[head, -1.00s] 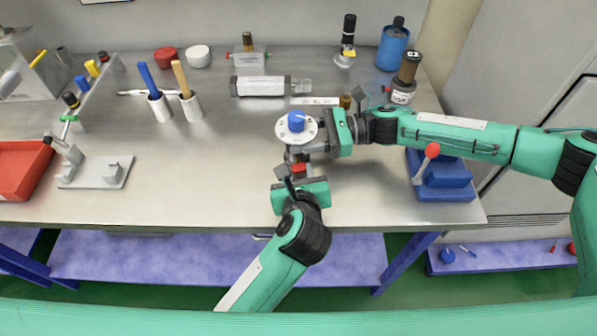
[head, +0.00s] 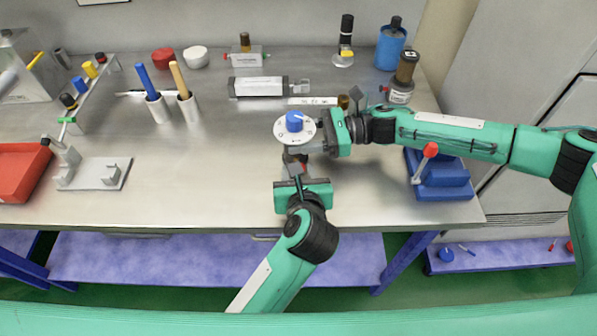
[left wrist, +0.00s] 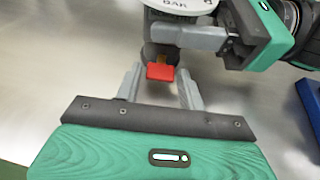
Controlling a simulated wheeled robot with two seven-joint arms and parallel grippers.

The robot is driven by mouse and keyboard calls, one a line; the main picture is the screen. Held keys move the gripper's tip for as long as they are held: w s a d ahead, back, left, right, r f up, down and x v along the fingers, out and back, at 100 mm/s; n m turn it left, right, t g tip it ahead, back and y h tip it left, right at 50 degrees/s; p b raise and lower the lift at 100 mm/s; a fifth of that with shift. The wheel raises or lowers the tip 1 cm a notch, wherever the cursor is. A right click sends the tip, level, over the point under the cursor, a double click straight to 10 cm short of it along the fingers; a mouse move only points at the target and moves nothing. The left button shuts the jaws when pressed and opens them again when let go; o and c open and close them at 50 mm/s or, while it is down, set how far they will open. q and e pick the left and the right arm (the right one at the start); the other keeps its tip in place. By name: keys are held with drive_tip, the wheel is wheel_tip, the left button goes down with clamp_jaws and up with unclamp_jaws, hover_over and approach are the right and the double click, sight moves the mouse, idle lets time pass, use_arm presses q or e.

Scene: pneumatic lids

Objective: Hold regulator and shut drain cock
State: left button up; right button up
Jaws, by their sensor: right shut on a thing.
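The regulator has a white dial with a blue knob (head: 294,122) on top and stands upright over the bench. My right gripper (head: 316,147) comes in from the right and is shut on the regulator's body below the dial. The red drain cock (left wrist: 160,72) sits low on the regulator, under the dial. My left gripper (left wrist: 160,88) is open in front of it, with one finger on each side of the red cock and gaps showing. In the head view the cock is mostly hidden around my left gripper (head: 297,175).
A blue block with a red-knobbed lever (head: 430,150) stands right of the regulator, under my right arm. A grey cylinder (head: 260,87) lies behind. A grey fixture plate (head: 95,175) and a red tray (head: 20,170) are at left. The bench between is clear.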

drive_tip(key=shift+f, duration=0.1)
use_arm(q)
drive_tip(key=v, duration=0.7)
drive_tip(key=shift+s+r, duration=0.1)
drive_tip(key=shift+s, duration=0.2)
use_arm(e)
drive_tip(key=o, duration=1)
drive_tip(key=shift+d, duration=0.1)
